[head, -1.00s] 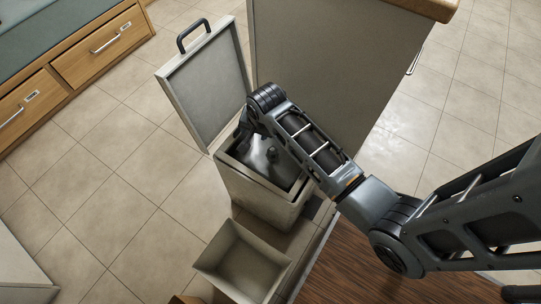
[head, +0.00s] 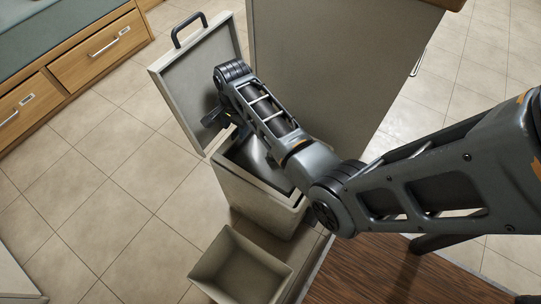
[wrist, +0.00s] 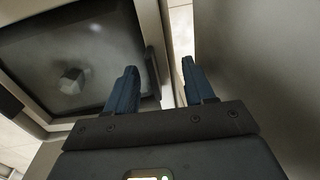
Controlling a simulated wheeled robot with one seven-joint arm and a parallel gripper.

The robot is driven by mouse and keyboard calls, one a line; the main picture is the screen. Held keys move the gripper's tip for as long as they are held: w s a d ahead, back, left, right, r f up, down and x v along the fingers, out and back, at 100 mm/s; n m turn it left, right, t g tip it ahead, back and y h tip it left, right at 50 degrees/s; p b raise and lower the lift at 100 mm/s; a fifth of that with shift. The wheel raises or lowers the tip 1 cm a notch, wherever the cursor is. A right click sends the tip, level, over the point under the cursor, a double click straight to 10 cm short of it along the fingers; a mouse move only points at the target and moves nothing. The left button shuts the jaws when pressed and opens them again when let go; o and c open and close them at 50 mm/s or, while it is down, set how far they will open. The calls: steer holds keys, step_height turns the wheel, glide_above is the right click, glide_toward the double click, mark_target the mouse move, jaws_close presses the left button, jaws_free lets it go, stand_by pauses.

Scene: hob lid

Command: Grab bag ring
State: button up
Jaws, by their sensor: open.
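The open bin (head: 262,200) stands on the tiled floor against the side of a cabinet, its lid (head: 190,85) raised. A dark grey bag lining (head: 257,158) shows partly inside, behind my arm. In the wrist view the bag (wrist: 95,55) fills the bin's opening at the left, with a pale lump in it.
A smaller open box (head: 241,265) stands in front of the bin. The cabinet side (head: 325,75) rises close to the right of the bin. Wooden drawers (head: 100,52) are at the upper left. The tiled floor on the left is clear.

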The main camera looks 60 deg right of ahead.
step_height(320, 180, down, 3)
steer(key=shift+r, duration=0.15)
jaws_close()
stand_by(0.4)
